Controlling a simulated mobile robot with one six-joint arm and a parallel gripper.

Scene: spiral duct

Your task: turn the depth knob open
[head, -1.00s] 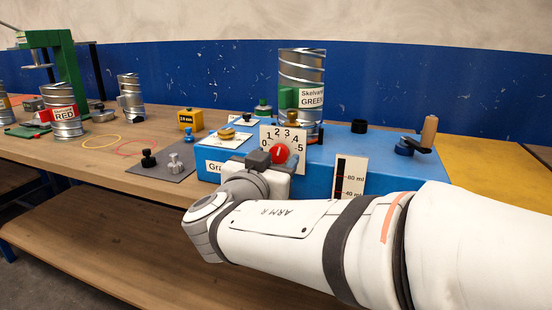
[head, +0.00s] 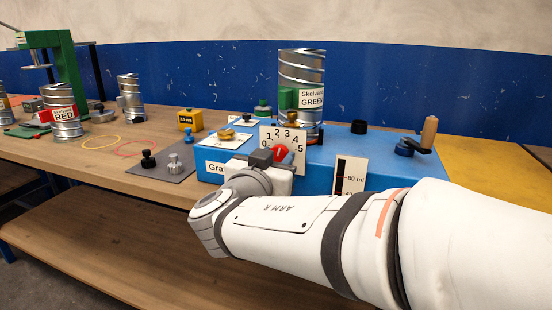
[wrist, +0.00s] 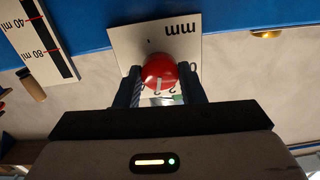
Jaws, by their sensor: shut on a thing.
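The red depth knob (head: 281,152) sits on a white dial plate (head: 291,133) numbered 0 to 5, on the front of the blue machine. My gripper (head: 274,158) is at the knob and partly covers it and the low end of the dial. In the wrist view my gripper (wrist: 160,88) has one finger on each side of the red knob (wrist: 158,70) and is shut on it. There the dial plate (wrist: 185,38) appears upside down with "mm" on it. The pointer's exact reading is hard to make out.
A metal spiral duct labelled GREEN (head: 302,68) stands behind the dial. A crank (head: 420,140) is at the right. A grey mat with knobs (head: 168,165) lies left.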

